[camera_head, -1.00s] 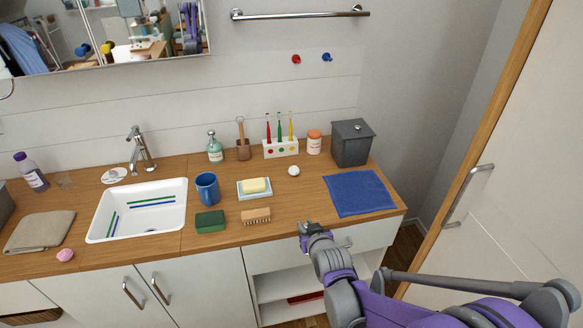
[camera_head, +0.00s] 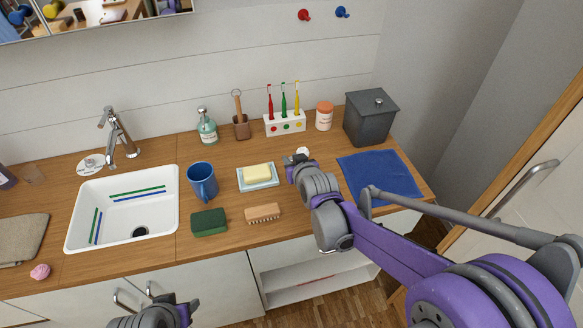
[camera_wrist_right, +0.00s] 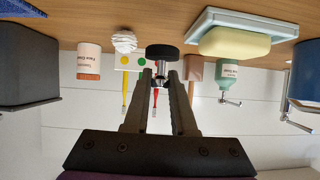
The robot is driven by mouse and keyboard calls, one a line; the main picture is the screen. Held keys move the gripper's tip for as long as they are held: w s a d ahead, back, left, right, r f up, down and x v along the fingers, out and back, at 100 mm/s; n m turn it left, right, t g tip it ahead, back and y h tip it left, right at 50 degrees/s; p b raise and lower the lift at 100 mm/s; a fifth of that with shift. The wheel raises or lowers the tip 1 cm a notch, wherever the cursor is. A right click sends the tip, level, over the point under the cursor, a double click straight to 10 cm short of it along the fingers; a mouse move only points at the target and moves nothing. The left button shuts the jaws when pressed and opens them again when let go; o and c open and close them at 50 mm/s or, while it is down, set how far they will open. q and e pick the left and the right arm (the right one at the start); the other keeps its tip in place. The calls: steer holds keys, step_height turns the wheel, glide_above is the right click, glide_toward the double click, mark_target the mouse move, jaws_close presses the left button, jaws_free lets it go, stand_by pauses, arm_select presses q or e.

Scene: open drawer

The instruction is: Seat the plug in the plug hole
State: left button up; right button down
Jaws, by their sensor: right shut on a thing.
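My right gripper (camera_head: 292,168) is over the counter, just right of the soap dish. In the right wrist view, its fingers (camera_wrist_right: 161,80) are shut on the plug (camera_wrist_right: 162,53), a black round disc with a short metal stem. I cannot make out the plug in the head view. The white sink (camera_head: 75,222) is at the left, with the dark plug hole (camera_head: 139,231) open in its floor near the front. My left gripper (camera_head: 178,312) is at the bottom edge, in front of the cabinets; its fingers are unclear.
Between my right gripper and the sink are a soap dish (camera_head: 258,186), a brush (camera_head: 263,213), a green sponge (camera_head: 209,223) and a blue mug (camera_head: 202,181). The tap (camera_head: 118,137) stands behind the sink. A blue cloth (camera_head: 380,177) lies at the right.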

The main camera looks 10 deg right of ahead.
steer(key=shift+w+f, duration=0.1)
steer(key=shift+f, duration=2.05)
steer(key=shift+b, duration=0.3)
steer(key=c, duration=1.2)
jaws_free()
steer(key=shift+f, duration=0.2)
steer(key=o, duration=0.5)
steer(key=shift+c, duration=0.2)
steer(key=shift+r, duration=0.2)
